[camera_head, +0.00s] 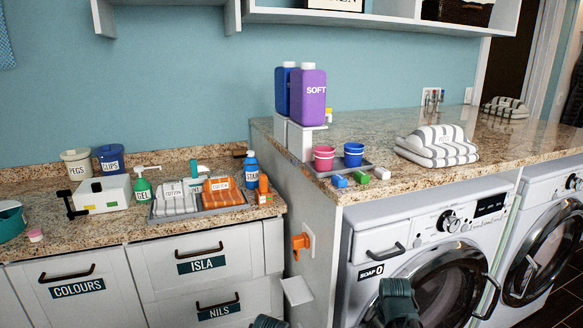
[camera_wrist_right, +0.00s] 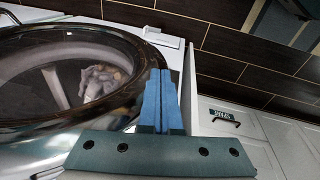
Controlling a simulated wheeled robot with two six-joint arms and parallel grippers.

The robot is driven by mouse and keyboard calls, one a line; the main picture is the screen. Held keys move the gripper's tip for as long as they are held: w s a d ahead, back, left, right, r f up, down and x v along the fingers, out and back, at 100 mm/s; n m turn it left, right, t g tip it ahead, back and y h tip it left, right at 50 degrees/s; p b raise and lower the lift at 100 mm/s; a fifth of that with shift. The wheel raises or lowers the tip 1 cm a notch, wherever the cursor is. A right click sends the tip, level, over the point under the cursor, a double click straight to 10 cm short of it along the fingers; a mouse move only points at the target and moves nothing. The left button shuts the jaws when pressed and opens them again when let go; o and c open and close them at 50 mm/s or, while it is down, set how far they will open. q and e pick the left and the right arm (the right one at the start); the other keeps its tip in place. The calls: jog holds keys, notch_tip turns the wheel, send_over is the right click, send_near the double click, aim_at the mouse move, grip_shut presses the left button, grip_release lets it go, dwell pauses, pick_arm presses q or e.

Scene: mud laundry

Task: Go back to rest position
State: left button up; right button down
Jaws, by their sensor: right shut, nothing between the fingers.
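My right gripper (camera_wrist_right: 161,76) shows two blue fingers pressed together with nothing between them in the right wrist view. Behind the fingers are the round door of a washing machine (camera_wrist_right: 120,42) and dark floor tiles. In the head view, a dark teal part of my right arm (camera_head: 400,302) is at the bottom edge, in front of the left washing machine (camera_head: 357,252). A small dark teal part of my left arm (camera_head: 268,322) shows at the bottom edge, left of it. The left fingers cannot be made out.
The raised granite counter (camera_head: 375,208) holds detergent bottles (camera_head: 309,98), cups and folded striped towels (camera_head: 436,153). The lower left counter (camera_head: 105,232) holds pots, a grey tray and spray bottles. An orange hook (camera_head: 300,243) and a small white ledge (camera_head: 297,291) stick out from the side panel.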

jog(key=s+a+m+g+y, duration=0.1)
jog(key=s+a+m, duration=0.4)
jog(key=s+a, duration=0.45)
jog(key=s+a+r+n+p, duration=0.2)
jog(key=a+r+p, duration=0.3)
jog(key=r+p, duration=0.4)
jog(key=s+a+r+n+g+p, duration=0.1)
jog(key=s+a+r+p, duration=0.2)
jog(key=a+r+p, duration=0.3)
notch_tip(320, 180, up, 4)
jog(key=p, duration=0.4)
jog(key=shift+a+n+h, duration=0.2)
jog(key=shift+n+h, duration=0.2)
